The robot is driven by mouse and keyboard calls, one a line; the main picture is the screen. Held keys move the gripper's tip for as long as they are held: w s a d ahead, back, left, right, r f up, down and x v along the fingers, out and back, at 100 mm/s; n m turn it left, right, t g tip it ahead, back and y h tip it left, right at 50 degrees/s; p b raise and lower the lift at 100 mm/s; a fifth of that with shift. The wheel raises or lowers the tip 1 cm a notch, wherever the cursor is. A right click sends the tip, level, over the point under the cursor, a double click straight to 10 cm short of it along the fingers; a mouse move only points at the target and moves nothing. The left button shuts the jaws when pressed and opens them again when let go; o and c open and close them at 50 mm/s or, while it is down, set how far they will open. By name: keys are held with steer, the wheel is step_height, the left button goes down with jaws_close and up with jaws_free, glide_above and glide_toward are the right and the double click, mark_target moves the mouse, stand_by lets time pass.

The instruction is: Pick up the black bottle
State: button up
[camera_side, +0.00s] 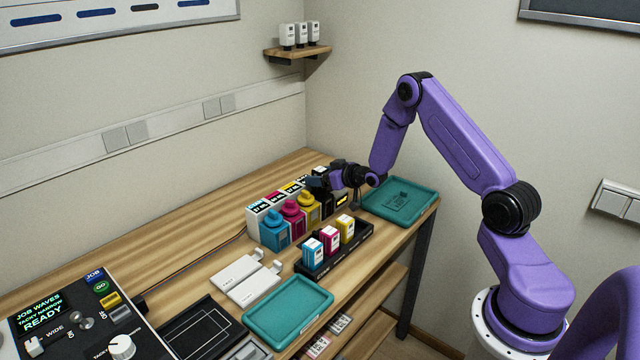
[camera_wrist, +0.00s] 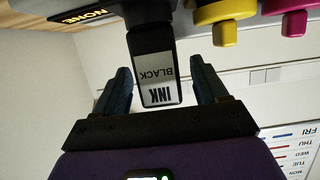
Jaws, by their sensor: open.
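The black bottle (camera_wrist: 155,75), with a white label reading "INK BLACK", shows in the wrist view between my gripper's two fingers. My gripper (camera_wrist: 163,82) is open, with one finger on each side of the bottle and a visible gap on both sides. In the side view my gripper (camera_side: 322,183) is at the far right end of the row of ink bottles, and it largely hides the black bottle there.
Cyan (camera_side: 275,231), magenta (camera_side: 293,216) and yellow (camera_side: 307,205) bottles stand left of my gripper. A black rack (camera_side: 362,245) with small cartridges is in front. A teal tray (camera_side: 425,196) lies right; another teal tray (camera_side: 288,306) lies nearer.

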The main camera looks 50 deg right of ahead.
steer(key=shift+x, duration=1.2)
steer(key=c, duration=1.3)
steer(key=shift+o, duration=0.2)
steer(key=shift+r, duration=0.15)
